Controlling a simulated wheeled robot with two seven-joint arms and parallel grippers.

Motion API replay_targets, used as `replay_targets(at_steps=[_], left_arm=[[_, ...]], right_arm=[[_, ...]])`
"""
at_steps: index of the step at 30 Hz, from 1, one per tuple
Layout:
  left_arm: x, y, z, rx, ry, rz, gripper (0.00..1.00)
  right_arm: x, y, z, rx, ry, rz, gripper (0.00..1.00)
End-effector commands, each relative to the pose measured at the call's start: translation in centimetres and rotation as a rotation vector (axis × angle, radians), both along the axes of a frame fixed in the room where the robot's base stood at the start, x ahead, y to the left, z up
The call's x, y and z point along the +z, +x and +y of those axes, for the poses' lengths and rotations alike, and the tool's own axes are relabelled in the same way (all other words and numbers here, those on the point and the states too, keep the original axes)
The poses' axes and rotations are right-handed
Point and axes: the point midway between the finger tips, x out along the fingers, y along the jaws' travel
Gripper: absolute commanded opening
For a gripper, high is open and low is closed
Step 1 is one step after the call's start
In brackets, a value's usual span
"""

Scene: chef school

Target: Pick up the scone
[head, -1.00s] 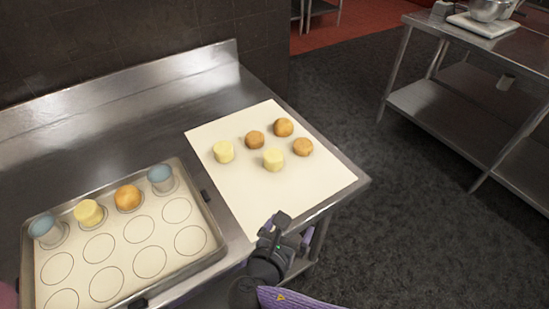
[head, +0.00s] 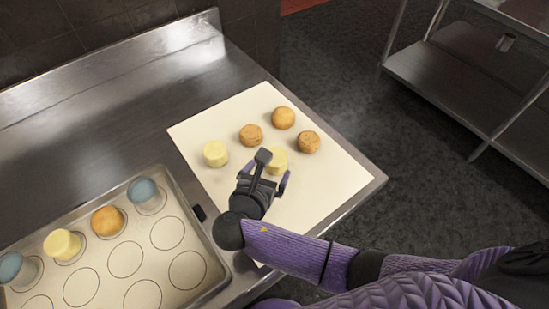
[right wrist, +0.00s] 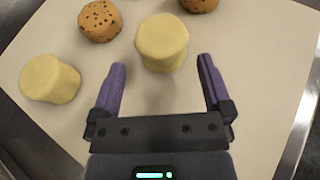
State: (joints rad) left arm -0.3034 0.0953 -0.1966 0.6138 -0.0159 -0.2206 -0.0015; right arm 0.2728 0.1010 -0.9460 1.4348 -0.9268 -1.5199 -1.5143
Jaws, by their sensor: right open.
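Several scones stand on a cream sheet (head: 200,135). A pale yellow scone (head: 278,160) is just beyond my right gripper (head: 266,176), partly hidden by it in the head view. In the right wrist view this pale scone (right wrist: 162,42) stands upright ahead of and between the open purple fingers (right wrist: 161,66), with nothing held. A second pale scone (head: 215,154) stands to the left. Three brown scones, at the middle (head: 251,135), back (head: 283,118) and right (head: 308,142), stand behind; at least one shows dark specks. My left gripper is not in view.
A metal baking tray (head: 215,262) with printed circles lies at the left, holding blue cups (head: 143,190), a pale scone (head: 62,244) and an orange-brown one (head: 107,221). The steel table (head: 130,130) has a raised back edge. A steel shelf table (head: 460,85) stands at upper right.

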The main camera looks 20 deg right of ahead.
Motion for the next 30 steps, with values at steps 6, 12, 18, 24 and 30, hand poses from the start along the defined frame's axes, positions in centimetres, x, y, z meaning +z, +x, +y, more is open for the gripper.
replay_targets(at_steps=[6, 12, 18, 24, 30], left_arm=[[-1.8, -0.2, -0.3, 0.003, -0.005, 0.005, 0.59], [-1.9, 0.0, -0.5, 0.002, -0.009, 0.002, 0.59], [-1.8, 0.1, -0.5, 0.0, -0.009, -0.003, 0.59], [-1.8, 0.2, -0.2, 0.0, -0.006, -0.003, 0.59], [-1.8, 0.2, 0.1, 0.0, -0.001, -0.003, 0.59]], right_arm=[[-1.7, 2.8, -2.5, -0.001, -0.003, -0.001, 1.0], [-1.8, 3.7, -3.1, 0.0, 0.001, 0.001, 1.0], [-1.7, 3.7, -3.1, 0.0, 0.0, 0.0, 0.7], [-1.7, 3.7, -3.1, 0.0, 0.0, 0.0, 0.28], [-1.7, 3.7, -3.1, 0.0, 0.0, 0.0, 0.22]])
